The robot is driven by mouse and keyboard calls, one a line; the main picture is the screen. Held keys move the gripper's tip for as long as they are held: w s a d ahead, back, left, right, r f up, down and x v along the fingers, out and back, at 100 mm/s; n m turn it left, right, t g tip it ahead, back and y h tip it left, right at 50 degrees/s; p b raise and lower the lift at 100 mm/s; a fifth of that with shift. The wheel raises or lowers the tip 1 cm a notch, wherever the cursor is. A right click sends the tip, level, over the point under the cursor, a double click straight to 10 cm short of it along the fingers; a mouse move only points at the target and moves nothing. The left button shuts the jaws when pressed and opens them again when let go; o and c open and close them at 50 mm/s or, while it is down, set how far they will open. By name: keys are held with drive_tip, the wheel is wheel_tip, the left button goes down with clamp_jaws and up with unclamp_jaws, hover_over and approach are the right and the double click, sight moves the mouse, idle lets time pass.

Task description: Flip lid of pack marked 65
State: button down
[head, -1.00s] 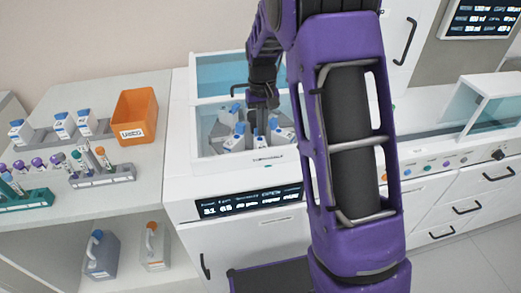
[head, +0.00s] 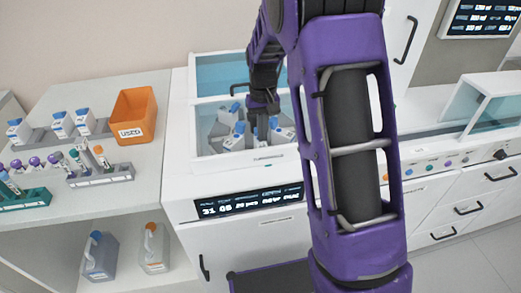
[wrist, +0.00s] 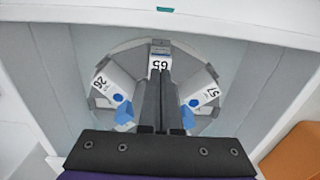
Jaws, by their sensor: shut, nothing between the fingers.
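In the wrist view, the pack marked 65 (wrist: 160,64) sits in the round carousel at the middle far side, its white label readable. The fingers of my gripper (wrist: 159,77) are shut and empty, pointing down over this pack and hiding most of it, so I cannot see its lid. In the head view my gripper (head: 262,130) reaches down into the open white bay, among the packs. Whether the fingertips touch the pack is not clear.
Packs marked 26 (wrist: 104,86) and 57 (wrist: 208,93), both with blue parts, flank it closely. White bay walls (head: 200,140) surround the carousel. An orange USED bin (head: 136,112) stands on the left bench, with racks of bottles and tubes (head: 100,174).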

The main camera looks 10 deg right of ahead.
drive_tip(key=shift+f+b, duration=0.3)
drive_tip(key=shift+f, duration=0.3)
drive_tip(key=shift+w+p, duration=0.55)
drive_tip(key=shift+w, duration=0.75)
drive_tip(key=shift+w+r, duration=0.1)
drive_tip(key=shift+w, duration=0.1)
drive_tip(key=shift+w+p, duration=0.3)
drive_tip(key=shift+w, duration=0.1)
drive_tip(key=shift+r+p, duration=0.55)
drive_tip(key=shift+r, duration=3)
